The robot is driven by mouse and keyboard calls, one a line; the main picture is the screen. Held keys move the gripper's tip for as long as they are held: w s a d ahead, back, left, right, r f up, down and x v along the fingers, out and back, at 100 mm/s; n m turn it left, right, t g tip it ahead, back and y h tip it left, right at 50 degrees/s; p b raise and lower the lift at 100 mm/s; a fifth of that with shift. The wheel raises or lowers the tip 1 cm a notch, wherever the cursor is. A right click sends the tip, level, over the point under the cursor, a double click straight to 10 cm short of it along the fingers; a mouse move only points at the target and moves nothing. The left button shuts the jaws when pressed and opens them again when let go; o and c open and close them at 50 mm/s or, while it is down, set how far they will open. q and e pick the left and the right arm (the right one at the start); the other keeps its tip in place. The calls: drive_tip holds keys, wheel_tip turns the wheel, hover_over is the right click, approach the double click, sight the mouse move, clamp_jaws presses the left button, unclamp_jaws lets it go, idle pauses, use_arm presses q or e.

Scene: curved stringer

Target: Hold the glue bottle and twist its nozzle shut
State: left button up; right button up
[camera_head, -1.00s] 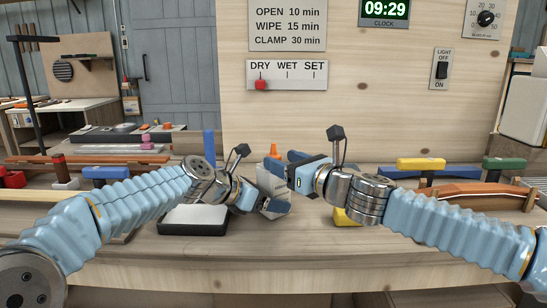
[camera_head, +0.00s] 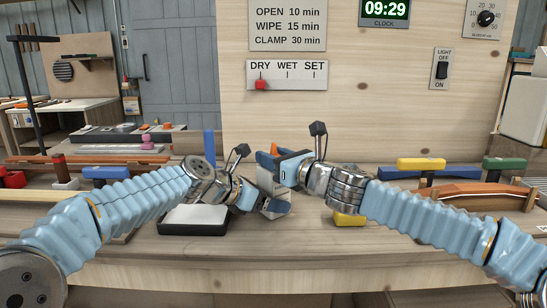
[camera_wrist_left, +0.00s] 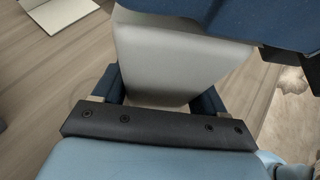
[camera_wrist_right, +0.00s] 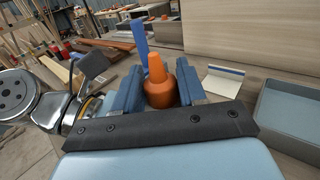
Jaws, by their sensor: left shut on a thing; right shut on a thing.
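The glue bottle has a pale grey-white body (camera_wrist_left: 180,62) and stands about upright on the bench in front of the wooden panel. My left gripper (camera_head: 270,204) is shut on its body from the left, and the body fills the space between the blue fingers in the left wrist view. The orange nozzle (camera_wrist_right: 158,84) is on top of the bottle. My right gripper (camera_head: 278,163) is at nozzle height, coming from the right, and is shut on the nozzle, with one blue finger on each side.
A yellow block (camera_head: 349,219) is under my right wrist. Clamps with yellow (camera_head: 420,163) and green (camera_head: 505,163) handles stand to the right with a curved wooden piece (camera_head: 472,195). The front bench strip is clear.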

drive_tip(key=shift+f+m+t+h, duration=0.1)
drive_tip(key=shift+m+t+h, duration=0.2)
drive_tip(key=shift+h, duration=0.1)
drive_tip(key=m+t+h, duration=0.2)
drive_tip(key=m+h, duration=0.1)
drive_tip(key=h, duration=0.1)
drive_tip(key=shift+s+a+h, duration=0.1)
drive_tip(key=shift+h, duration=0.3)
drive_tip(key=shift+m+t+h, duration=0.7)
drive_tip(key=shift+m+h, duration=1.2)
drive_tip(key=shift+h, duration=0.7)
drive_tip(key=o, duration=1)
drive_tip(key=shift+c, duration=0.2)
drive_tip(key=s, duration=1.2)
drive_tip(key=shift+d, duration=0.25)
